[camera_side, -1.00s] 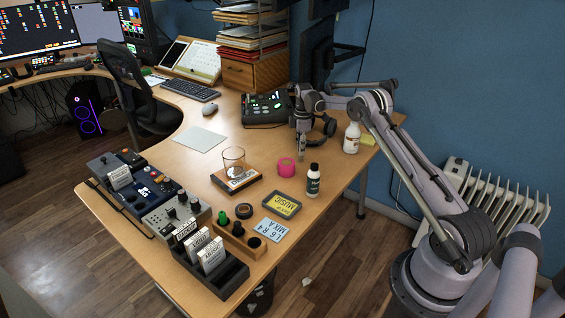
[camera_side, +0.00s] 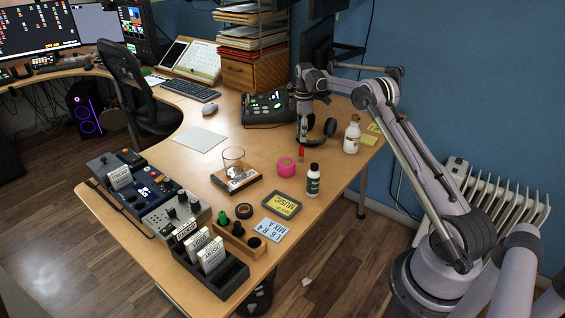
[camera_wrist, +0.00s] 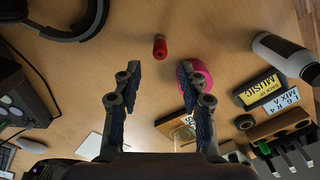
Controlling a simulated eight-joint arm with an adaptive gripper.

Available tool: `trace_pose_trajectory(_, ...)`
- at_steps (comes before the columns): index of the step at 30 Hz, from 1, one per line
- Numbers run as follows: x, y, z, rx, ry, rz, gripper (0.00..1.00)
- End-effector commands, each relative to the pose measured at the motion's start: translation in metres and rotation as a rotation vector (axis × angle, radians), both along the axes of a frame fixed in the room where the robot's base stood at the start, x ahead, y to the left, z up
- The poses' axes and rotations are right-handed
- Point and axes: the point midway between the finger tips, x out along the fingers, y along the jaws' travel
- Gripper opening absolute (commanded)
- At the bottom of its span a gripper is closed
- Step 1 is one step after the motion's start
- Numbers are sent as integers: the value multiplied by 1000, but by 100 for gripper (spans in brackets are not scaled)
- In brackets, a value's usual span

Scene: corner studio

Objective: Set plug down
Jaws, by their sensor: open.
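The plug, a small red cylinder (camera_side: 301,154), stands on the desk (camera_side: 330,180), a little right of and behind the pink tape roll (camera_side: 286,166). In the wrist view the red plug (camera_wrist: 160,47) shows whole, with a darker end, beyond the fingertips and touching neither finger. My gripper (camera_side: 303,138) hangs just above and behind the plug in the side view. In the wrist view my gripper (camera_wrist: 158,76) is open, with its two dark fingers wide apart and nothing between them.
Headphones (camera_side: 326,130) lie close behind the gripper. Bare desk surrounds the plug.

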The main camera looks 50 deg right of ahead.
Motion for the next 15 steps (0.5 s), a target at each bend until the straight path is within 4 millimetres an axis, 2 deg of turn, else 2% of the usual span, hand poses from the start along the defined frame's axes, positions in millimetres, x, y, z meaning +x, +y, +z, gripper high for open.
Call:
trace_pose_trajectory(1, 0, 0, 11, 0, 0, 0, 41)
trace_pose_trajectory(6, 0, 0, 36, 0, 0, 0, 41)
trace_pose_trajectory(12, 0, 1, 52, -1, -1, -2, 41)
trace_pose_trajectory(15, 2, 11, 64, -7, -11, -14, 41)
